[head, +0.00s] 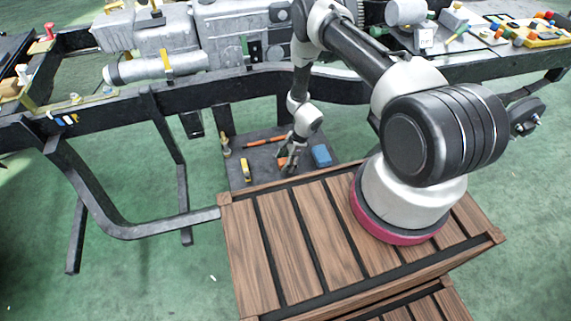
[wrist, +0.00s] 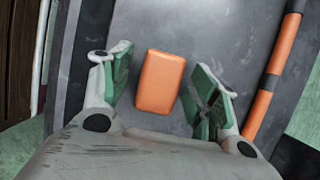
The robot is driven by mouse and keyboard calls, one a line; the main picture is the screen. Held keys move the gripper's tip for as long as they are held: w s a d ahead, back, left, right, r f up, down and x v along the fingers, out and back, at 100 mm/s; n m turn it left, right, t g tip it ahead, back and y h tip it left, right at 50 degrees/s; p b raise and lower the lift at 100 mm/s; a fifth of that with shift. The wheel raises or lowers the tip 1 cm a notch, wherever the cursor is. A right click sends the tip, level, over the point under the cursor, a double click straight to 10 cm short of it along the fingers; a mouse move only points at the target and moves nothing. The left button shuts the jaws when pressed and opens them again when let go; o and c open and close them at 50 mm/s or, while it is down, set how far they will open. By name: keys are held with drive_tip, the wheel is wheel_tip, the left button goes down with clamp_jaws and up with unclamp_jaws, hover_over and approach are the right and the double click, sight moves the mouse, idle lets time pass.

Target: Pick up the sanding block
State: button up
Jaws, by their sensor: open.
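An orange block with rounded edges, which I take as the sanding block (wrist: 160,82), lies on a dark grey surface (wrist: 220,30) in the wrist view. My gripper (wrist: 162,90) is open, with one green-padded finger on each side of the block. Small gaps show between the block and both pads, so it is not gripped. In the head view my gripper (head: 289,162) reaches down to the low grey shelf (head: 265,174). Only a small orange part of the block (head: 282,161) shows there, beside the fingers.
A long orange-and-dark rod (head: 265,141) lies behind my gripper; it is at the right in the wrist view (wrist: 275,85). A blue block (head: 321,155) is close on the right, and a yellow tool (head: 245,170) on the left. A black frame (head: 230,88) stands above the shelf.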

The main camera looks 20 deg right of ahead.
sight(285, 160)
drive_tip(key=c, duration=1.1)
drive_tip(key=shift+r, duration=0.1)
wheel_tip(285, 160, up, 10)
drive_tip(key=shift+f, duration=0.1)
